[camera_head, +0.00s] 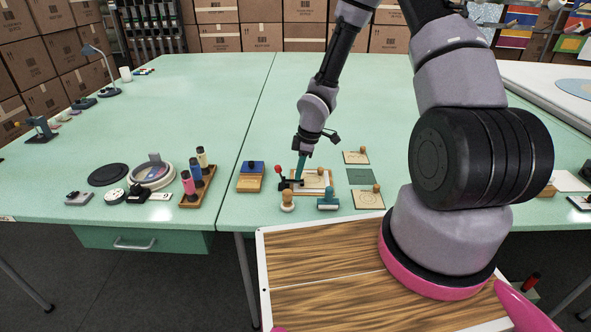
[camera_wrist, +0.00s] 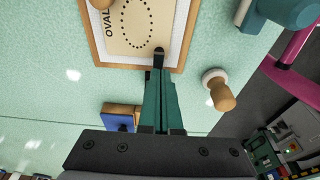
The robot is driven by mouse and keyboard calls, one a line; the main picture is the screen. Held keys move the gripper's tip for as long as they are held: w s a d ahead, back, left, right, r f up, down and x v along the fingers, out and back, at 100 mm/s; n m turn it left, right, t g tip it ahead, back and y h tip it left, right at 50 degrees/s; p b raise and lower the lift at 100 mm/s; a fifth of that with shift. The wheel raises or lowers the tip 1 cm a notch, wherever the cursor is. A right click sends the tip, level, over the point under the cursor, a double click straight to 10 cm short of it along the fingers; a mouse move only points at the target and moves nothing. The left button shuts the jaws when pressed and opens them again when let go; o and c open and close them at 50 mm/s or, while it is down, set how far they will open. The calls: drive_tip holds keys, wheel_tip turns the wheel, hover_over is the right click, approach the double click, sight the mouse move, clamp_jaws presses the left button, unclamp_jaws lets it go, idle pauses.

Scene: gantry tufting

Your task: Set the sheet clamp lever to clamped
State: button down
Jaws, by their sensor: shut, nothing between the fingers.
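The sheet clamp (camera_head: 286,185) is a small black fitting at the left edge of a wooden board (camera_head: 325,192). Its lever carries a red knob (camera_head: 278,169) that stands up above the board, just left of my gripper (camera_head: 299,176). My gripper is shut and empty, its teal fingers pointing down at the clamp; I cannot tell whether they touch it. In the wrist view the shut fingers (camera_wrist: 158,78) reach the board's edge, and a black clamp end (camera_wrist: 158,54) shows past their tips over the sheet (camera_wrist: 128,28) marked OVAL. The red knob is hidden there.
Small cards (camera_head: 355,157) lie to the right. The green table (camera_head: 215,100) behind is largely clear.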

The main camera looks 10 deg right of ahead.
drive_tip(key=shift+d+f, duration=0.3)
drive_tip(key=shift+f, duration=0.15)
drive_tip(key=shift+s+d+f, duration=0.2)
drive_tip(key=shift+s+f, duration=0.05)
idle(0.3)
